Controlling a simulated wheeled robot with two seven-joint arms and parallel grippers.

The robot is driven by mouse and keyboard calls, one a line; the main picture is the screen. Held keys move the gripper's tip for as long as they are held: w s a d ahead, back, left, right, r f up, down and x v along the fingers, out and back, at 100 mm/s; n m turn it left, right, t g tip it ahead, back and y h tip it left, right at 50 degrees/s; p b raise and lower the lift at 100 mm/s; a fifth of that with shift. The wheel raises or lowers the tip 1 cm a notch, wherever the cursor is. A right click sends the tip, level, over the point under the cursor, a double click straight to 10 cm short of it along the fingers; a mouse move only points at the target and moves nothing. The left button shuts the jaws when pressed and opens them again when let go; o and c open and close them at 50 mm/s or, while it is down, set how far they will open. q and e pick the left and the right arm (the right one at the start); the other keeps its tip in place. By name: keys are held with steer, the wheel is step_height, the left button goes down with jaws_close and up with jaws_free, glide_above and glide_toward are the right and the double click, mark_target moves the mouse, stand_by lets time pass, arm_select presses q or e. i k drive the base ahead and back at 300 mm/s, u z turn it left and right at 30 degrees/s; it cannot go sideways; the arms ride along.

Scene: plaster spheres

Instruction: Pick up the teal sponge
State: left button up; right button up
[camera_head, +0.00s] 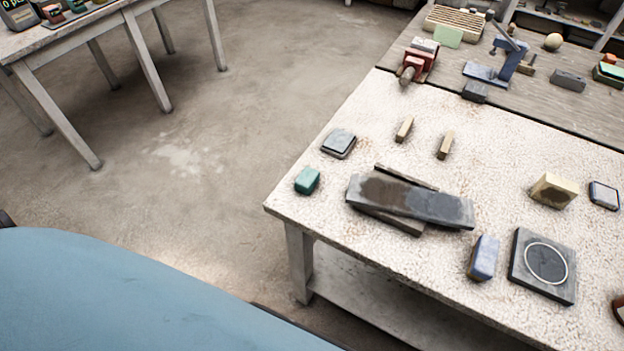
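The teal sponge (307,180) is a small green-teal block in the head view. It lies on the left part of the near worktable (340,255), close to its left edge. Nothing covers it. Neither of my grippers is in view.
A dark grey slab (410,200) on strips lies right of the sponge, and a small grey block (339,142) lies behind it. A blue block (484,257) and a dark plate with a ring (543,264) are farther right. Bare floor (180,210) lies left of the table.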

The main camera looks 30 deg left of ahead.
mark_target(307, 179)
steer(key=u, duration=0.9)
steer(key=i, duration=0.1)
steer(key=z, duration=0.05)
